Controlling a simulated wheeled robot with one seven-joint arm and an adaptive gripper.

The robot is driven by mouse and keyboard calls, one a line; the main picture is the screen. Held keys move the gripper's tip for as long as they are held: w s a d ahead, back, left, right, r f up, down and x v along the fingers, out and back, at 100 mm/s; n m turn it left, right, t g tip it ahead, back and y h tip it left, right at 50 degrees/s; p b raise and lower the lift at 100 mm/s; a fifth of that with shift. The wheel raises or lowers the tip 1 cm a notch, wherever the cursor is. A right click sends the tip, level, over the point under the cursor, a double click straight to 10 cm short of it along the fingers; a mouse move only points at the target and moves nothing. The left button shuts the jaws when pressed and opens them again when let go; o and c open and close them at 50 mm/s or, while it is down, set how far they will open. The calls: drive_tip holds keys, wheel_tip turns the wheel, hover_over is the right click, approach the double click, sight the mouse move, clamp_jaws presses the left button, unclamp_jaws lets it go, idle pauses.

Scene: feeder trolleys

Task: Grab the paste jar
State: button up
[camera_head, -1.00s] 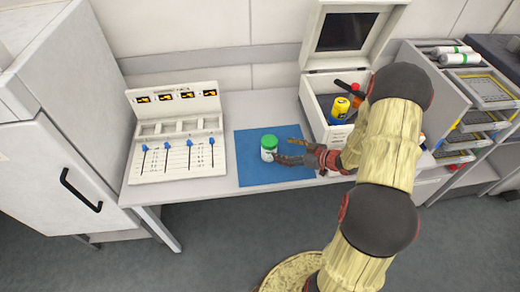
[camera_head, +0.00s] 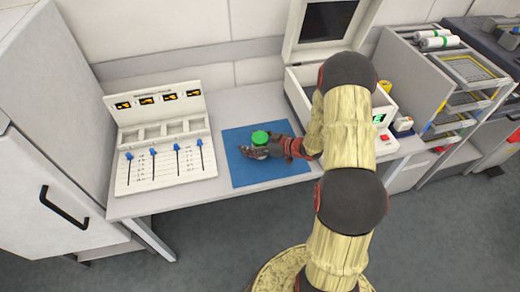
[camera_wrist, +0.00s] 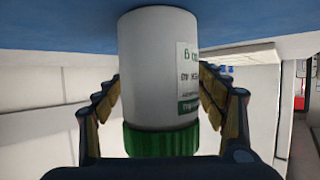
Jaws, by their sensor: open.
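The paste jar has a white body and a green lid (camera_head: 260,138). It stands on the blue mat (camera_head: 237,170) on the bench. In the wrist view the jar (camera_wrist: 158,65) appears upside down, with a printed label on its right side. My gripper (camera_head: 256,150) is at the jar, its fingers open on either side of the body. In the wrist view the fingers (camera_wrist: 160,100) flank the jar, with a gap visible on the left; contact on the right is hard to tell. In the head view my gripper hides most of the jar's body.
A white panel with blue sliders (camera_head: 165,165) stands left of the mat. A white box with an open lid (camera_head: 300,85) stands behind and right, partly hidden by my arm. A rack of trays (camera_head: 465,100) is at the far right. A white cabinet (camera_head: 50,130) is at the left.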

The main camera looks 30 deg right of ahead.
drive_tip(key=c, duration=0.3)
drive_tip(key=c, duration=1.5)
clamp_jaws()
